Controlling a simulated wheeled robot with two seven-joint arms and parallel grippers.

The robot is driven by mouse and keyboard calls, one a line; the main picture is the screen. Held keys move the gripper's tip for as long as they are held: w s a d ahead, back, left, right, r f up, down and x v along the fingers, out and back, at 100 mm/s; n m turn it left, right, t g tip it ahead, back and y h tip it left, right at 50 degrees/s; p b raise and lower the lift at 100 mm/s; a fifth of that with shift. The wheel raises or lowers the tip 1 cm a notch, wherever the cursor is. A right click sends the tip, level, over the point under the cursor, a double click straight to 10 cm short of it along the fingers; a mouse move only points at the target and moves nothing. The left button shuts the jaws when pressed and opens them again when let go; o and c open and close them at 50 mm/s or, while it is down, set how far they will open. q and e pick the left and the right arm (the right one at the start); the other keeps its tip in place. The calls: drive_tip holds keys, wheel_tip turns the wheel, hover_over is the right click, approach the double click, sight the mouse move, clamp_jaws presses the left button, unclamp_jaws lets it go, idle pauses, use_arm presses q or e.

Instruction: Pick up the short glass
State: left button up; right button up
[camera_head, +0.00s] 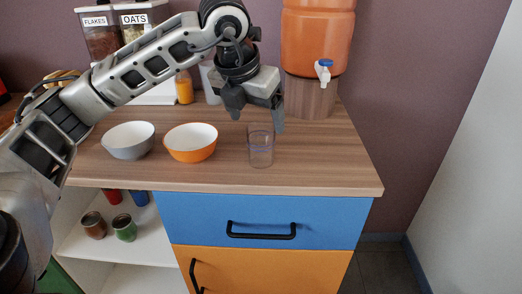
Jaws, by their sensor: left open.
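The short glass (261,148) is clear and stands upright on the wooden countertop (325,165), near its front edge and right of the orange bowl. My left gripper (256,116) comes in from the left and points down over the glass. Its jaws are open, with one finger at the upper left of the glass and the other at its upper right. I cannot tell whether the fingers touch the glass or are level with its rim. My right gripper is not in view.
A grey bowl (129,140) and an orange bowl (191,142) stand left of the glass. An orange dispenser (318,40) with a tap stands behind on a wooden stand (311,97). Labelled jars (101,32) and a juice bottle (184,88) are at the back left. The countertop right of the glass is clear.

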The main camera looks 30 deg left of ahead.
sight(261, 146)
use_arm(q)
drive_tip(key=x, duration=0.6)
drive_tip(key=shift+w+d+f, duration=0.1)
drive_tip(key=shift+f, duration=0.15)
drive_tip(key=c, duration=1.1)
drive_tip(key=shift+r, duration=0.1)
drive_tip(key=shift+c, duration=0.2)
